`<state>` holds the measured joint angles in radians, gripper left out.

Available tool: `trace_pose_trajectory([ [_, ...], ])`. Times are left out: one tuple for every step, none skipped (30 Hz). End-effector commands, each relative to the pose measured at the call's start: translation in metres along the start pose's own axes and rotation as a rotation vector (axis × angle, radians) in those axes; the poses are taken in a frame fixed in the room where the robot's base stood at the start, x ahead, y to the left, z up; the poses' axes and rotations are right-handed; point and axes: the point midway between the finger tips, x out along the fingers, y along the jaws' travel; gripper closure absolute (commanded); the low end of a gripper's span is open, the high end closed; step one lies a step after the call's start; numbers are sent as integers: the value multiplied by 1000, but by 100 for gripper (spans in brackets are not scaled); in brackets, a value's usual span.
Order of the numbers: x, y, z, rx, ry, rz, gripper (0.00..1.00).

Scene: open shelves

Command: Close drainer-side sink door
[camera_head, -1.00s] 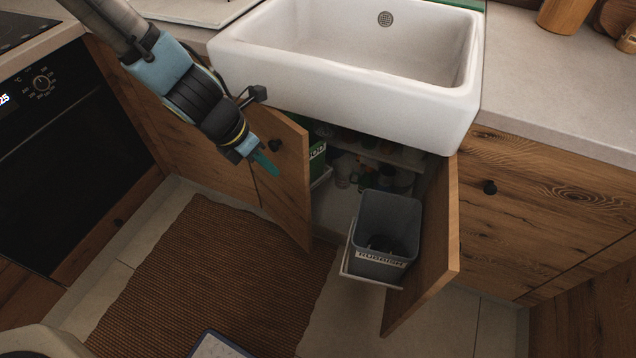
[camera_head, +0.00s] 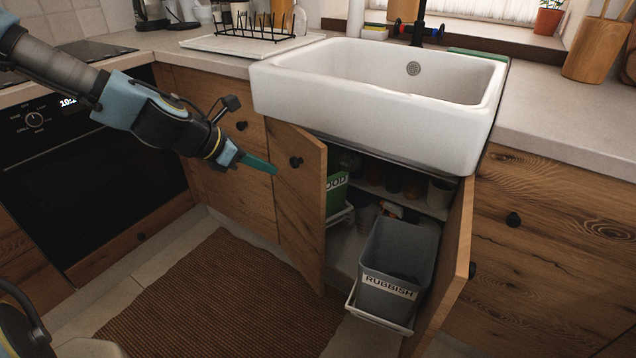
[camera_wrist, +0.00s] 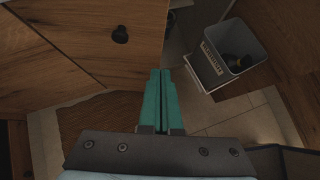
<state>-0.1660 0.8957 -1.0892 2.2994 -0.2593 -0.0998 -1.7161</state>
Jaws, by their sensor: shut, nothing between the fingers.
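The drainer-side sink door (camera_head: 302,218) is the left wooden door under the white sink (camera_head: 375,85). It stands open, swung outward, with a dark round knob (camera_head: 296,162) near its top. My gripper (camera_head: 272,167) is shut and empty, its teal fingers pointing right, just left of the knob in the head view. In the wrist view, the fingers (camera_wrist: 160,78) lie below and right of a wooden front (camera_wrist: 75,50) with a dark knob (camera_wrist: 120,35). I cannot tell whether they touch the door.
The right sink door (camera_head: 447,265) also stands open. A grey rubbish bin (camera_head: 390,275) sits on a pulled-out white rack between the doors. A green food bin (camera_head: 336,194) is behind the left door. A black drainer (camera_head: 255,25) stands on the left counter. A brown mat (camera_head: 215,300) covers the floor.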

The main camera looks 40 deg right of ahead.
Motion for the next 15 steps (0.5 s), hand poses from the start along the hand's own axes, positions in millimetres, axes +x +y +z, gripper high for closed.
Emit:
trace_pose_trajectory([
  [6,-1,0,1,0,-3,100],
  [10,-2,0,0,0,-5,100],
  [16,-2,0,0,1,-6,100],
  [21,-3,0,1,1,-7,100],
  [26,-2,0,1,1,-6,100],
  [34,-2,0,0,1,-7,100],
  [41,-3,0,0,1,-8,100],
  [47,-3,0,1,1,-7,100],
  [56,-3,0,0,1,-6,100],
  [62,-3,0,0,1,-7,100],
  [68,-3,0,1,1,-7,100],
  [76,-3,0,0,2,-6,100],
  [82,-3,0,0,2,-6,100],
  [88,-2,1,0,1,-6,100],
  [96,-3,0,0,2,-6,100],
])
